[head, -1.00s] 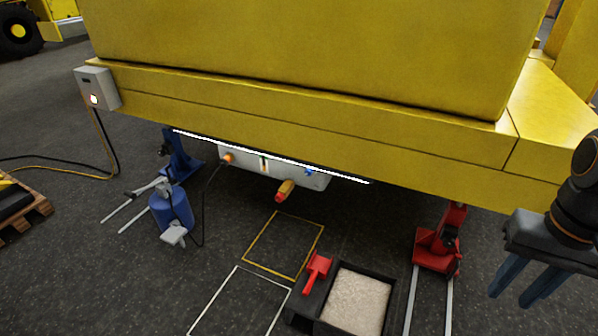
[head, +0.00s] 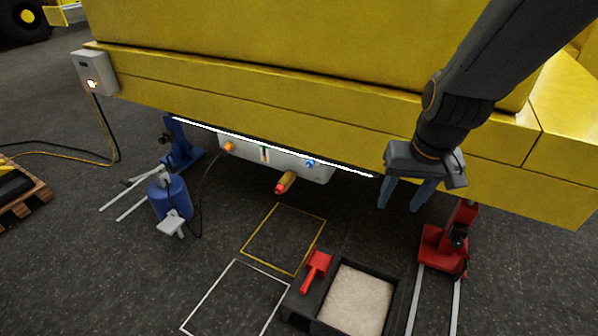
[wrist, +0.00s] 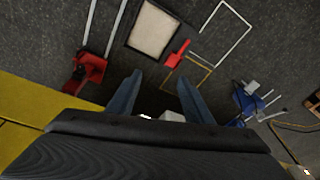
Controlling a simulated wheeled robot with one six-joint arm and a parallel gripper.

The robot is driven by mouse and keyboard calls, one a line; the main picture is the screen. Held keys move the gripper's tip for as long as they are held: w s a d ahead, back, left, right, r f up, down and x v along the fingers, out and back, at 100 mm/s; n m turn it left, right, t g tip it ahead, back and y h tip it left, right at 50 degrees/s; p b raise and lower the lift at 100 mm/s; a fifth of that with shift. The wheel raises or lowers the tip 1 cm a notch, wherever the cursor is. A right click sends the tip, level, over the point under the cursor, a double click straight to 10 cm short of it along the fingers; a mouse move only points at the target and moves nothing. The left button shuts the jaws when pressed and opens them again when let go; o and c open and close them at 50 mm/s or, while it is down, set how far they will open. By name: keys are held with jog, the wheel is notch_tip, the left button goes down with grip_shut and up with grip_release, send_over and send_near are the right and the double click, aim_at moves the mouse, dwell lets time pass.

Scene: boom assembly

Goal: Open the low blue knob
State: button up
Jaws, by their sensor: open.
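The low blue knob (head: 311,162) is a small blue part on the right side of a pale grey box (head: 240,150) under the yellow boom. My gripper (head: 398,208) is open and empty in the head view. It hangs to the right of the knob, apart from it, in front of the boom's lower edge, with its fingers pointing down. In the wrist view my gripper (wrist: 158,90) shows two spread fingers with nothing between them. The knob cannot be made out there.
The yellow boom (head: 250,90) hangs over the box, with a white light strip along its lower edge. An orange knob (head: 228,147) and a red-tipped yellow part (head: 285,182) are near. A blue jack (head: 178,145), red jack (head: 448,240) and sand tray (head: 357,300) stand on the floor.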

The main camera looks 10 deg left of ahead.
jog(key=w+a+f+t+b, duration=0.3)
jog(key=w+a+f+b, duration=0.3)
jog(key=w, duration=0.5)
jog(key=w+a+f+t+b, duration=0.3)
jog(key=w+a+f+b, duration=0.25)
jog(key=w, duration=0.65)
jog(key=w+a+f+t+b, duration=0.3)
jog(key=w+a+f+b, duration=0.3)
jog(key=w, duration=0.5)
jog(key=m+t+h+b, duration=0.3)
jog(key=t+h+b, duration=0.35)
jog(key=b, duration=1.15)
send_near(309, 165)
jog(key=shift+g+h, duration=0.45)
jog(key=shift+a+x, duration=0.1)
jog(key=shift+x, duration=2.15)
jog(key=shift+a+x, duration=0.15)
jog(key=shift+x, duration=2.05)
jog(key=shift+w+r, duration=0.1)
jog(key=shift+r, duration=0.05)
jog(key=c, duration=1.1)
jog(key=shift+o, duration=0.2)
